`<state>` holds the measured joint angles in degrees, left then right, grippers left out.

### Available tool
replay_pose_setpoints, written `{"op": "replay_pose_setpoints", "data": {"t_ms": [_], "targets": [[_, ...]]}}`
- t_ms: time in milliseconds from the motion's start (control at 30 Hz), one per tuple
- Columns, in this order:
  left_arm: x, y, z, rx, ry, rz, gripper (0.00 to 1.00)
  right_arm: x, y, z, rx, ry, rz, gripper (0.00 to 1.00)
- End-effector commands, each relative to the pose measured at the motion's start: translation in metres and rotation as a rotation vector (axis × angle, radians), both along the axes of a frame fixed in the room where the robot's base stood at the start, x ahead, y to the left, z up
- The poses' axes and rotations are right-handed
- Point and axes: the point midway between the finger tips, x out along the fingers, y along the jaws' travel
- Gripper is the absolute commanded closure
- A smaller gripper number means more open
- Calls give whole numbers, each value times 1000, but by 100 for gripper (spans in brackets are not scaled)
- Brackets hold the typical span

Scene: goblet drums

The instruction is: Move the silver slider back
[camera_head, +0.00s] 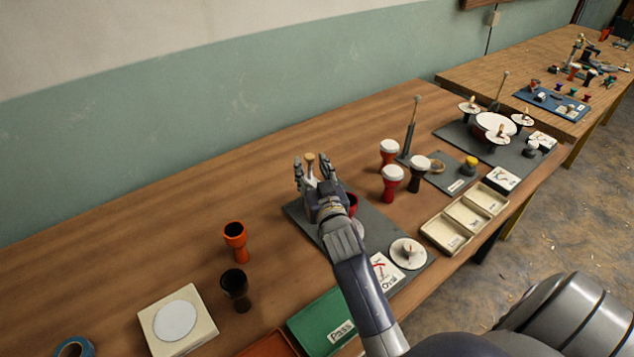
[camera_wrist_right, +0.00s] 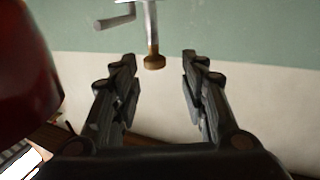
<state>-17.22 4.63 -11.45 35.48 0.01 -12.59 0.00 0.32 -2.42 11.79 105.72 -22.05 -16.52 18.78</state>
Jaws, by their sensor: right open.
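A silver slider (camera_wrist_right: 151,22) with a side lever and a brown knob-like end shows in the right wrist view, at the top between the fingers. In the head view a silver piece with a tan top (camera_head: 310,160) stands between the fingertips; it looks like the same piece. My right gripper (camera_head: 311,172) is open around or just short of it, with a visible gap between its fingers (camera_wrist_right: 159,60); I cannot tell whether either touches it. The dark grey station board (camera_head: 385,228) lies below, partly hidden by my right arm. My left gripper is not in view.
A red drum (camera_head: 352,203) stands close beside the right gripper and looms at the left of the wrist view (camera_wrist_right: 25,65). A white dial (camera_head: 407,253) and cards lie on the board. Goblet drums (camera_head: 392,182) stand to the right. The table's back left is clear.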

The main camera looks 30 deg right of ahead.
Motion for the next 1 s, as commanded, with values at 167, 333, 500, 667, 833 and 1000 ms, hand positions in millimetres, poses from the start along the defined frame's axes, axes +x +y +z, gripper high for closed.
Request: {"op": "replay_pose_setpoints", "data": {"t_ms": [167, 333, 500, 667, 833, 1000], "targets": [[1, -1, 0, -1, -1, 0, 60, -32, 11, -1, 2, 2, 1, 60], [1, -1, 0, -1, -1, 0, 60, -49, 17, -1, 2, 2, 2, 60], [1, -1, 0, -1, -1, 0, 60, -55, 20, 0, 1, 1, 2, 60], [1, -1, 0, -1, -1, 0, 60, -55, 20, 0, 1, 1, 2, 60], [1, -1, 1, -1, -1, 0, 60, -55, 20, -1, -15, 9, 0, 59], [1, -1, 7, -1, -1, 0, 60, -49, 24, -10, -229, 126, -12, 59]]}}
